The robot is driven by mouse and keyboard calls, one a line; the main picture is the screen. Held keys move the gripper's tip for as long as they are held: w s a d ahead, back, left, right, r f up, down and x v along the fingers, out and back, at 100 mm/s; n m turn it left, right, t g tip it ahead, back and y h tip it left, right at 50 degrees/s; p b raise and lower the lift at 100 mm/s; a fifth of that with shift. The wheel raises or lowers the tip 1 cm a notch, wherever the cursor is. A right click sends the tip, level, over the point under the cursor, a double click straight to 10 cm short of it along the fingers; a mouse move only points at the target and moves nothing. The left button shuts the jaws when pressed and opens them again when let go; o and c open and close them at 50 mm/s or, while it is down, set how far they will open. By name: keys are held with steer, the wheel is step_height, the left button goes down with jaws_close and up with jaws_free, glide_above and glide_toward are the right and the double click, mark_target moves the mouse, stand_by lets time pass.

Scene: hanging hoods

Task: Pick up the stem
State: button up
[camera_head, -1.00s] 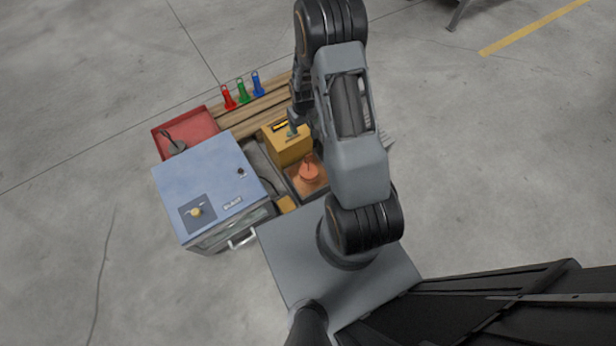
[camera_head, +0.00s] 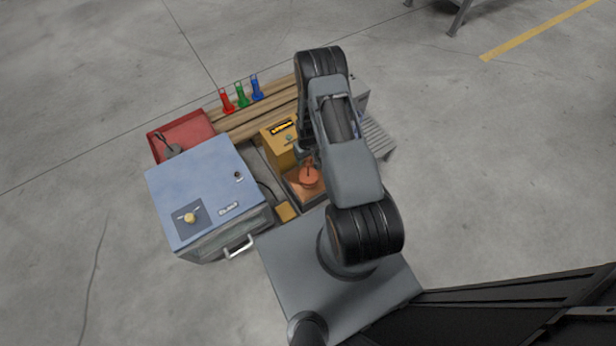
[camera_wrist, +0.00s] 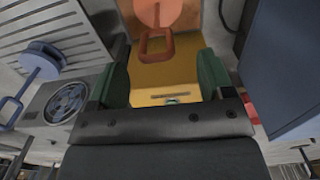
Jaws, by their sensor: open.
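An orange disc (camera_head: 309,178) with a thin upright stem (camera_head: 308,168) stands on an orange-brown surface inside a dark-edged tray. In the wrist view the disc (camera_wrist: 157,12) is cut off by the top edge, and its stem (camera_wrist: 157,47) shows as a loop-shaped orange handle. My gripper (camera_wrist: 163,82) is open, with green fingers apart and nothing between them. The stem lies beyond the fingertips, roughly in line with the gap, and appears untouched. In the head view my gripper (camera_head: 306,153) is partly hidden by my arm, close behind the stem.
A yellow box (camera_head: 279,148) stands right behind the orange disc. A blue cabinet (camera_head: 203,190) with a handle is to the left. A red tray (camera_head: 186,133) holds a grey disc (camera_head: 172,150). In the wrist view, a blue disc with a stem (camera_wrist: 40,62) lies beside a round grille (camera_wrist: 66,102).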

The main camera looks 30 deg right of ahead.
mark_target(308, 159)
steer(key=f, duration=0.1)
steer(key=f+b, duration=0.1)
steer(key=f, duration=0.3)
steer(key=shift+d+b, duration=0.25)
steer(key=shift+b, duration=0.15)
steer(key=shift+c, duration=0.2)
steer(key=shift+w, duration=0.1)
jaws_close()
